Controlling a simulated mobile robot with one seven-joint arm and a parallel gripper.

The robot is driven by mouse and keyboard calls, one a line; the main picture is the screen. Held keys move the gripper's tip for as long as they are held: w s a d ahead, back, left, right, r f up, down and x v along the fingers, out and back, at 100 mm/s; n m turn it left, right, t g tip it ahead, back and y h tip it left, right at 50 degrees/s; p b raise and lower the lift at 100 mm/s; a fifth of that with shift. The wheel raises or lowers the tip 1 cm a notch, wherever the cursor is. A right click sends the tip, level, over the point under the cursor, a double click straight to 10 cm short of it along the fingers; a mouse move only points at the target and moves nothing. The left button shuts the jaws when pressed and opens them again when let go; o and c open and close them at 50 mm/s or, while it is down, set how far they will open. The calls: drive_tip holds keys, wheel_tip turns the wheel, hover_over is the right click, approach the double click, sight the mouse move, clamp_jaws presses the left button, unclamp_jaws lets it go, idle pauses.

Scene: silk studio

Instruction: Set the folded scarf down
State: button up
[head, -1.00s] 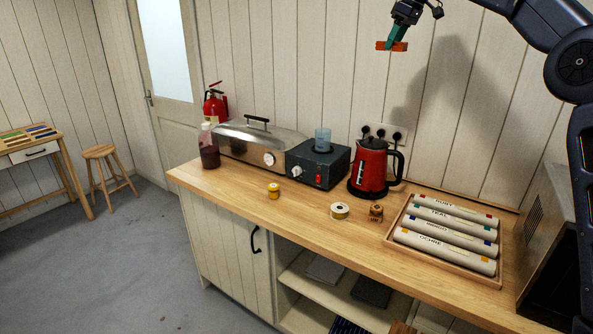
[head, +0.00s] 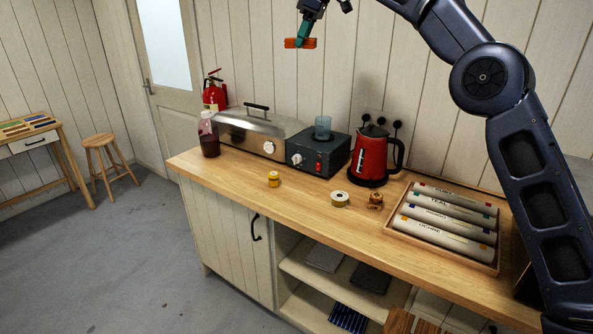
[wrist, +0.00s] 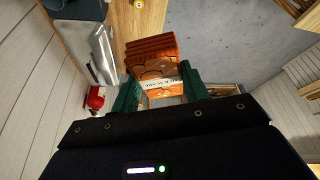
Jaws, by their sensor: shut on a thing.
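The folded scarf (head: 300,43) is a small orange bundle held up in the air in front of the plank wall, high above the counter. In the wrist view the scarf (wrist: 152,55) shows an orange ribbed stack with a pale paper band around it bearing dark lettering. My gripper (head: 303,37) has green fingers and is shut on the scarf. In the wrist view the green fingers stand on either side of the banded end. The wooden counter (head: 230,184) lies well below, apart from the scarf.
On the counter stand a bottle of dark red liquid (head: 208,136), a steel steamer (head: 238,133), a dark hotplate box (head: 318,160) with a beaker, a red kettle (head: 370,160), small spools (head: 340,198) and a tray of labelled rolls (head: 392,232). Open shelves (head: 290,264) below hold folded cloths.

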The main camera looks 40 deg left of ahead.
sight(294, 201)
drive_tip(key=shift+s+a+f, duration=0.1)
drive_tip(key=shift+s+a, duration=0.25)
drive_tip(key=shift+s, duration=0.2)
drive_tip(key=shift+s+a+f, duration=0.1)
drive_tip(key=shift+f, duration=1.15)
wheel_tip(294, 201, down, 51)
drive_tip(key=shift+f, duration=0.15)
drive_tip(key=shift+f, duration=0.1)
drive_tip(key=o, duration=0.5)
drive_tip(key=shift+f, duration=0.1)
drive_tip(key=o, duration=0.5)
drive_tip(key=v, duration=1.2)
drive_tip(key=shift+r, duration=0.2)
